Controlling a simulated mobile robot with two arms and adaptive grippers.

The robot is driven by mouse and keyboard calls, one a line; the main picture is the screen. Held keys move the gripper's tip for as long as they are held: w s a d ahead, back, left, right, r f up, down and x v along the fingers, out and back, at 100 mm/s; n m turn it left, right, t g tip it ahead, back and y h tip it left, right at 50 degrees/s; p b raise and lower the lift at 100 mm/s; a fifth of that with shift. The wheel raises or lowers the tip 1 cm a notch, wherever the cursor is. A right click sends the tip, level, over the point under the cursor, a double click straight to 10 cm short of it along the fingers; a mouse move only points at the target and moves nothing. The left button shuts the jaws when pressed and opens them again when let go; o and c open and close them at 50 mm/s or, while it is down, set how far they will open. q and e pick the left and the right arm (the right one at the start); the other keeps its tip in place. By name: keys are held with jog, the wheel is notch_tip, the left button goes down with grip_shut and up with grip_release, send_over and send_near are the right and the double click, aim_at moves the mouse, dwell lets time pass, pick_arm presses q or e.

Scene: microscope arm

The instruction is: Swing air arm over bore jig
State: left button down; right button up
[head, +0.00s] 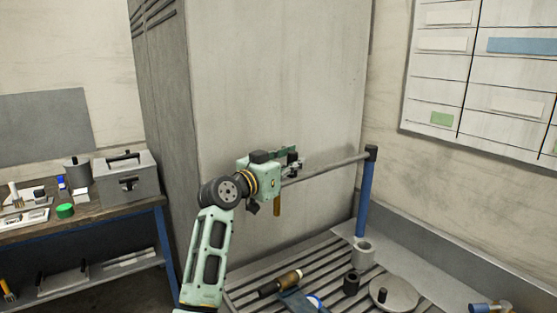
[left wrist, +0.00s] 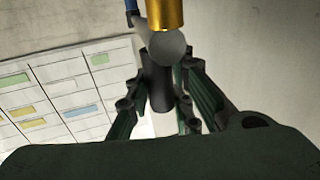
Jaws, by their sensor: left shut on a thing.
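The air arm (head: 325,168) is a grey horizontal bar. It runs left from the black cap of an upright blue post (head: 364,195), above a slatted bench. A brass-coloured tip (head: 277,206) hangs below the bar's left end; a brass cylinder also shows at the top of the left wrist view (left wrist: 166,12). My left gripper (head: 291,161) is shut on the bar's left end, whose dark grip shows between the fingers in the wrist view (left wrist: 157,82). A dark hollow cylinder (head: 351,283) stands on the bench; I cannot tell whether it is the bore jig. My right gripper is not in view.
The slatted bench (head: 254,298) also holds a round grey disc (head: 394,295) with a black knob and a brown-and-black handled tool (head: 281,284). A large grey cabinet (head: 250,80) stands behind the arm. A side table at left carries a grey toolbox (head: 126,178).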

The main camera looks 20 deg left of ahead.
pick_arm(q)
jog(key=s+d, duration=0.1)
jog(key=d, duration=0.1)
jog(key=s+d, duration=0.1)
jog(key=d, duration=0.1)
jog(key=shift+s+f, duration=0.15)
jog(key=shift+s, duration=0.05)
jog(key=c, duration=1.6)
grip_release()
jog(key=shift+s+d, duration=0.15)
jog(key=shift+s, duration=0.05)
jog(key=shift+c, duration=0.2)
jog(key=shift+o, duration=0.5)
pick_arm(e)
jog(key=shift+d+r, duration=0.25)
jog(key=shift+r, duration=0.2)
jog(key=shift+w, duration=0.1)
pick_arm(q)
jog(key=v, duration=1.2)
